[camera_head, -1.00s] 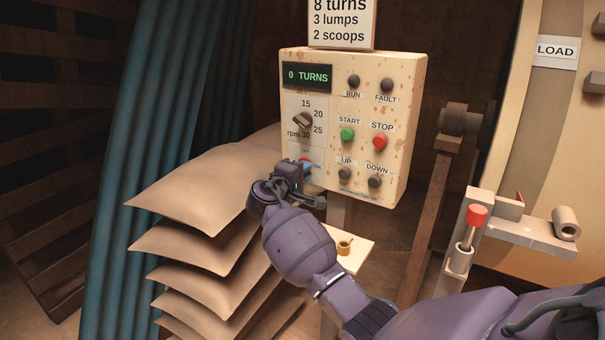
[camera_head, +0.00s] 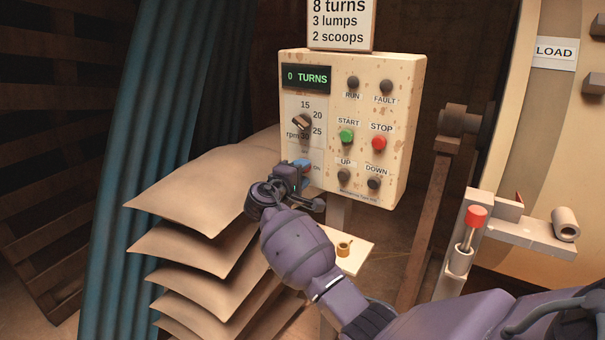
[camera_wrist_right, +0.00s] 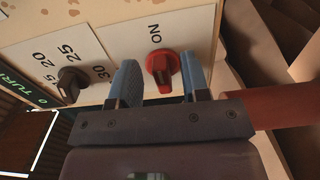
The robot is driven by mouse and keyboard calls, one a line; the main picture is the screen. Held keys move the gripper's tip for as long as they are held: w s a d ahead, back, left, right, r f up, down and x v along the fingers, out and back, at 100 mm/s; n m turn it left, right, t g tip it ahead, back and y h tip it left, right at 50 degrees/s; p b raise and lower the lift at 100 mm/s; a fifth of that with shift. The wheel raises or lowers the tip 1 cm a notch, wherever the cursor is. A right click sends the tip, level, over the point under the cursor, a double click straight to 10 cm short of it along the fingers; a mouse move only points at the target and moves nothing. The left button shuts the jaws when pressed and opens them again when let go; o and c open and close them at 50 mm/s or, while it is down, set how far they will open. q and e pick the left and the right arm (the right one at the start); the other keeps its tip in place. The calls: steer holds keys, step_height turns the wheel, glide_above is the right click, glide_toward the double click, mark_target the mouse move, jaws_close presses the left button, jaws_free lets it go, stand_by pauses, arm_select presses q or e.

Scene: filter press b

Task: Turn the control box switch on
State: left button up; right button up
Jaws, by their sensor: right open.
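The control box (camera_head: 405,130) is a worn cream panel on a post. Its red rotary switch (camera_wrist_right: 160,72) sits beside the "ON" label in the right wrist view. The knob's bar runs roughly toward that label, but I cannot tell which end is the pointer. My right gripper (camera_wrist_right: 159,62) is open, with one blue fingertip on each side of the switch; I cannot tell whether they touch it. In the head view my right gripper (camera_head: 292,174) is at the box's lower left corner and mostly hides the switch. My left gripper is not in view.
The box has a "0 TURNS" display (camera_head: 306,78), an rpm dial (camera_head: 301,122), a green START button (camera_head: 346,136) and a red STOP button (camera_head: 379,143). Stacked sacks (camera_head: 205,185) lie close left of my gripper. A red-knobbed lever (camera_head: 472,225) stands at the right.

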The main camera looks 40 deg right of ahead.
steer(key=v, duration=1)
steer(key=shift+a, duration=0.2)
steer(key=shift+s, duration=0.1)
